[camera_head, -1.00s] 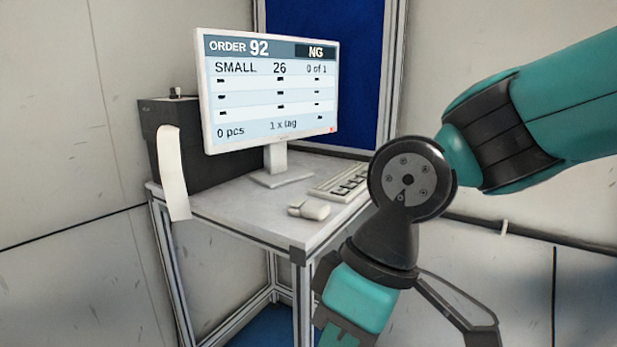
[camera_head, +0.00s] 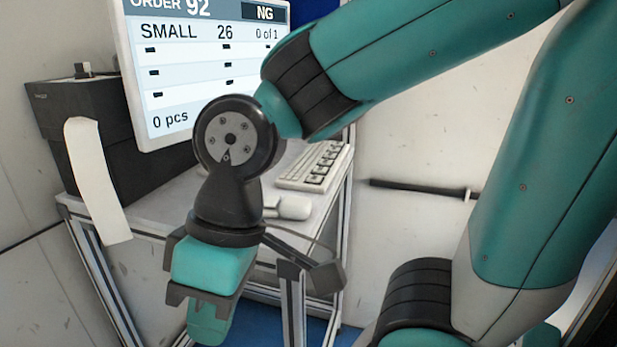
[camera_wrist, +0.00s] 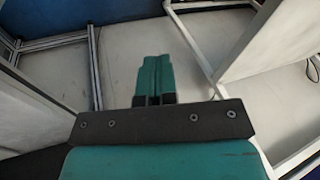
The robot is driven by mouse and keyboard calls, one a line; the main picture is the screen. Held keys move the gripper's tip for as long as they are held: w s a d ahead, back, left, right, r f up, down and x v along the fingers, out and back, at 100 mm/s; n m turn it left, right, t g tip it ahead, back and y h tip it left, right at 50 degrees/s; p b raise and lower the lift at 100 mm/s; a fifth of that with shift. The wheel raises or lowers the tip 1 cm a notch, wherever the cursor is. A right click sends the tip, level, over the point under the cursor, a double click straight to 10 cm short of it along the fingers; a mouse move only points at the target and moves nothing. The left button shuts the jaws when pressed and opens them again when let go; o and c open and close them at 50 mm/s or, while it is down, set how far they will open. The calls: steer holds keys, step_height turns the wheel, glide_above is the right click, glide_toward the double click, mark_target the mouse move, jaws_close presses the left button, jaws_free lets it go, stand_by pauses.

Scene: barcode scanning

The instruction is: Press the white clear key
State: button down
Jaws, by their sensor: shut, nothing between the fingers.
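In the head view the keyboard (camera_head: 316,166) lies on the white desk, to the right of the monitor. I cannot tell the white clear key apart among its keys. My gripper (camera_head: 208,330) hangs in front of the desk, left of the keyboard and lower than it, pointing down. In the wrist view my gripper (camera_wrist: 154,75) has its two teal fingers together and empty, above the floor and frame bars. The keyboard is outside the wrist view.
The monitor (camera_head: 165,75) shows order 92 with NG, partly hidden by my arm. A black printer (camera_head: 115,150) with a hanging paper strip (camera_head: 97,185) stands at the left. A white scanner-like object (camera_head: 290,208) lies near the front edge of the desk (camera_head: 160,200).

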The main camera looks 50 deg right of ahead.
steer(key=w+d+r+m+t+p, duration=0.2)
steer(key=w+d+r+m+p, duration=0.15)
steer(key=w+d+p, duration=0.45)
steer(key=w+d+r+m+t+p, duration=0.3)
steer(key=w+d+m, duration=0.15)
steer(key=w, duration=0.55)
steer(key=m+t+h+p, duration=0.4)
steer(key=m+h+p, duration=0.1)
steer(key=m+p, duration=0.35)
glide_above(317, 177)
steer(key=shift+r, duration=0.2)
steer(key=shift+f, duration=0.1)
step_height(317, 177, down, 9)
steer(key=b, duration=0.6)
steer(key=shift+f+b, duration=0.25)
steer(key=shift+b, duration=0.25)
